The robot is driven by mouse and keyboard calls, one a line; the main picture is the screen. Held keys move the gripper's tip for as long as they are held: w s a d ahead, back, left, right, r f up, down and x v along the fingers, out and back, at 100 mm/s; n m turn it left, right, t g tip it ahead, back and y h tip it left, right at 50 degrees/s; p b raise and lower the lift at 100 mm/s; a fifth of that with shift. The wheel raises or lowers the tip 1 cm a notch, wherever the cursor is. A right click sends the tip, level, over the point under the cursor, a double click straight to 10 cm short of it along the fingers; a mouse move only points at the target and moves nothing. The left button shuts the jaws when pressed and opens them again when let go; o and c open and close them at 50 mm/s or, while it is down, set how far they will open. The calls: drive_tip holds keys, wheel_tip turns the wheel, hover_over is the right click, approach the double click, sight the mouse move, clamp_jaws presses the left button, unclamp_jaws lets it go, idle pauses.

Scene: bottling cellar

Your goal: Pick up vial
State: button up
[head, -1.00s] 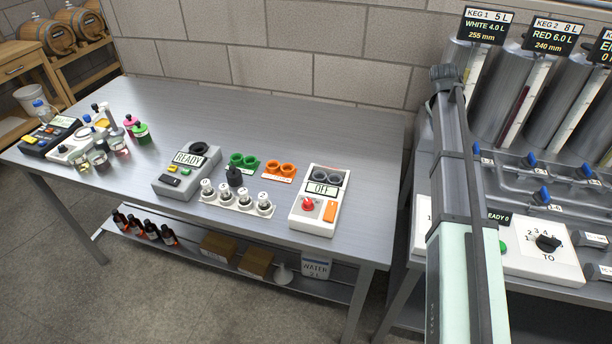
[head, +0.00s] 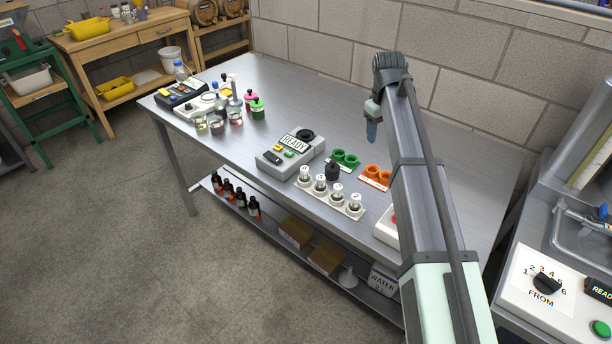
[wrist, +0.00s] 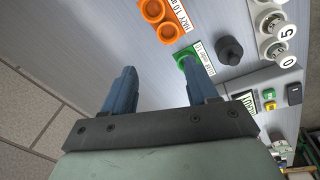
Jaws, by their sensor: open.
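Several vials with white caps stand upright in a white rack (head: 345,206) in the middle of the steel table. One white-capped vial (head: 304,174) is at the rack's left end. Some also show in the wrist view, such as this vial (wrist: 278,27) at the upper right. My gripper (head: 372,130) is above the table, up and to the right of the rack in the head view. In the wrist view my gripper (wrist: 158,72) has its two blue fingers apart with nothing between them. The arm partly hides the table's right part.
A black-knobbed piece (head: 332,171) stands just behind the rack. A green double holder (head: 345,158) and an orange double holder (head: 374,174) lie nearby. A grey READY meter (head: 291,153) is left of the rack. Glass jars and bottles (head: 236,117) stand farther left. Bare tabletop lies behind.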

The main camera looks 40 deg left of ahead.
drive_tip(key=s+a+r+n+g, duration=0.1)
drive_tip(key=s+a+n+g, duration=0.15)
drive_tip(key=s+a, duration=1.25)
drive_tip(key=n, duration=0.1)
hover_over(305, 168)
drive_tip(key=shift+t, duration=0.45)
drive_tip(key=f, duration=0.7)
drive_tip(key=shift+s+d+f, duration=0.2)
drive_tip(key=shift+s+d, duration=0.05)
drive_tip(key=shift+s, duration=0.05)
drive_tip(key=shift+w+a+f, duration=0.1)
drive_tip(key=shift+a+f, duration=0.05)
drive_tip(key=shift+f, duration=1.35)
drive_tip(key=shift+w+a+f, duration=0.1)
drive_tip(key=shift+f, duration=1.35)
drive_tip(key=shift+c, duration=0.4)
clamp_jaws()
